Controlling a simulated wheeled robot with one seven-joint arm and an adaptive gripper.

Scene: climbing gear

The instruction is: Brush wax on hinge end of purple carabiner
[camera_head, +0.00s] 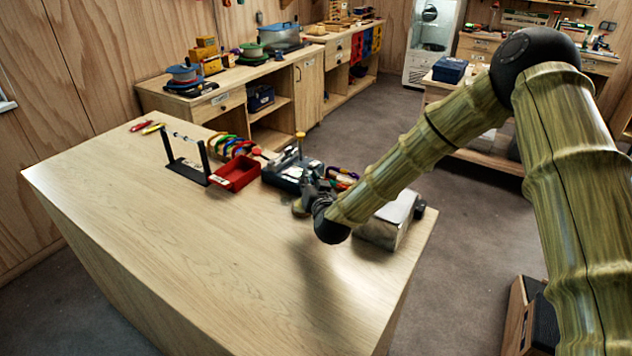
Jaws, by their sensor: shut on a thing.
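My gripper (306,193) is low over the right part of the wooden table. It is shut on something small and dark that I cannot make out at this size. An upright stick with a yellow top (300,135) shows just behind it; I cannot tell whether it is a brush or touches the gripper. Coloured carabiners (240,147) hang in a row behind the red tray, and more coloured ones (345,174) lie right of the gripper. I cannot pick out the purple one or its hinge end.
The wooden table (190,265) is bare in front. A black stand with a bar (186,170), a red tray (238,174) and a dark grey box (284,174) stand along its back. A grey-topped block (392,220) is under my forearm. Red and yellow items (146,127) lie far left.

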